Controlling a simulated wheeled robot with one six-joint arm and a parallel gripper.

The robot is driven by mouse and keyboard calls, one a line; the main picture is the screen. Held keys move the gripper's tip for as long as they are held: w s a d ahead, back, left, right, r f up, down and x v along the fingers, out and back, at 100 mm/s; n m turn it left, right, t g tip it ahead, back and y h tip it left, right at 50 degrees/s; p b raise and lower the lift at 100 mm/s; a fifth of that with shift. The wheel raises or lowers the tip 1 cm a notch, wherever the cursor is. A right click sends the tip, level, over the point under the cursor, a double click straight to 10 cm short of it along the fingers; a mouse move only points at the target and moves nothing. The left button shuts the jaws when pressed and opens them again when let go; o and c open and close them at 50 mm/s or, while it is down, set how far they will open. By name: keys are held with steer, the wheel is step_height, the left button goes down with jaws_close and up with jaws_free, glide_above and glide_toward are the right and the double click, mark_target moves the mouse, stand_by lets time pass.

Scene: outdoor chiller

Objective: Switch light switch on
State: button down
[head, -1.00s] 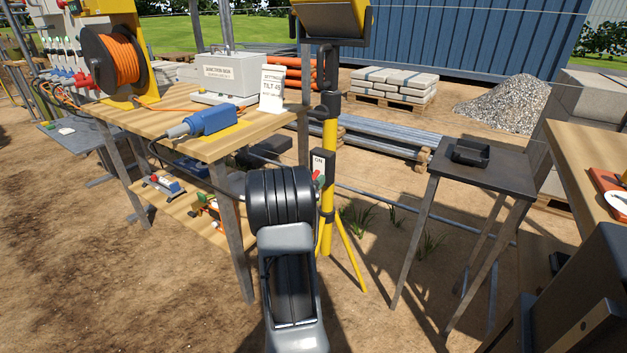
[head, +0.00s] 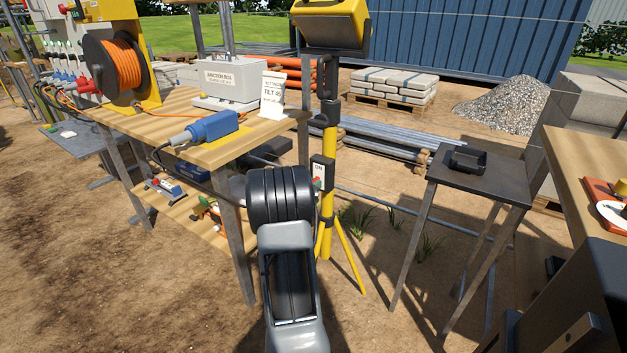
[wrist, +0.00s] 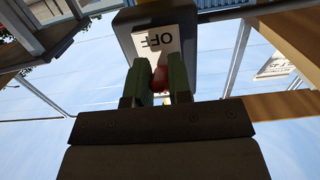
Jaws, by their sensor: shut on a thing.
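The light switch is a dark box with a white label plate (head: 319,170) on a yellow tripod stand (head: 327,220); ON is readable in the head view. In the wrist view the switch box (wrist: 190,20) is close ahead, and OFF shows upside down on its white plate (wrist: 170,38). A red switch lever (wrist: 160,79) sits between the green-padded fingers of my gripper (wrist: 159,72), which is shut on it. In the head view my arm hides most of the gripper. The lever's exact position is hard to tell.
A yellow work lamp (head: 331,22) tops the stand. A wooden workbench (head: 185,140) with a blue connector (head: 211,126) and junction box (head: 226,82) is on the left. A small dark table (head: 476,176) is on the right.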

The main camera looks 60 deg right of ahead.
mark_target(316, 179)
step_height(316, 179, up, 2)
steer(key=y+p, duration=0.2)
steer(key=p, duration=0.4)
steer(key=shift+a+p, duration=0.1)
steer(key=shift+p, duration=0.25)
steer(key=y+p, duration=0.2)
steer(key=p, duration=0.4)
steer(key=r+y+p, duration=0.1)
steer(key=y+p, duration=0.1)
steer(key=p, duration=0.4)
steer(key=shift+p, duration=0.4)
steer(key=y+p, duration=0.2)
steer(key=p, duration=0.6)
steer(key=shift+r+p, duration=0.15)
steer(key=shift+p, duration=0.2)
steer(key=y+p, duration=0.1)
steer(key=p, duration=0.3)
steer(key=shift+f, duration=0.3)
steer(key=c, duration=1)
jaws_free()
steer(key=shift+c, duration=0.2)
steer(key=shift+r, duration=0.1)
steer(key=v, duration=1.3)
steer(key=shift+r, duration=0.25)
